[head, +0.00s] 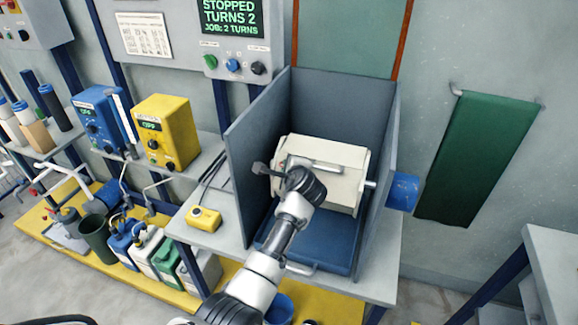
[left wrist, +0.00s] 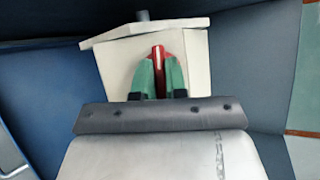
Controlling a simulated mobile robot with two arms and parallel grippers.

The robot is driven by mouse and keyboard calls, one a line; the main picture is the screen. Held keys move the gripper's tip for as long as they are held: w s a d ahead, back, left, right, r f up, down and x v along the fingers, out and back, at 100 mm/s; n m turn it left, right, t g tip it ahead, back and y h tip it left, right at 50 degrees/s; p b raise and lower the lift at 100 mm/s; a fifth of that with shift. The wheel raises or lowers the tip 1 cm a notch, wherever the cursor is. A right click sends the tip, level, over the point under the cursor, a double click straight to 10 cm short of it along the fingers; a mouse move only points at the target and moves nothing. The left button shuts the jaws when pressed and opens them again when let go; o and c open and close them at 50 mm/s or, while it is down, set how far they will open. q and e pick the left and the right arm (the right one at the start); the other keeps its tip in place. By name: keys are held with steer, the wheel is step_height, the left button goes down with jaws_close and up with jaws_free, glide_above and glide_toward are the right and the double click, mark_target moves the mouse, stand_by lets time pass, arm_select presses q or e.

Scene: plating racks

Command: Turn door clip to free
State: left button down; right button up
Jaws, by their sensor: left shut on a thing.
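A cream barrel-like box (head: 338,158) sits inside a blue-grey three-sided enclosure (head: 263,128) on the bench. A light bar runs across its top. My left gripper (left wrist: 160,80) is at the cream box, which also shows in the left wrist view (left wrist: 117,62). Its green fingers are shut on a narrow red clip (left wrist: 158,54) with a pale stripe, upright between the fingertips. The lower part of the clip is hidden by the fingers. In the head view my wrist covers the clip and the fingertips. My right gripper is not in view.
A screen (head: 231,14) reads "STOPPED TURNS 2 JOB: 2 TURNS", with knobs below. A yellow pendant (head: 204,219) lies left of the enclosure. Yellow (head: 167,134) and blue (head: 100,117) units stand farther left. A green cloth (head: 476,155) hangs on the right wall.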

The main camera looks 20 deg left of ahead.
arm_select(q)
steer(key=shift+n+g, duration=0.3)
steer(key=shift+n, duration=0.3)
steer(key=c, duration=1.2)
jaws_free()
steer(key=shift+o, duration=0.2)
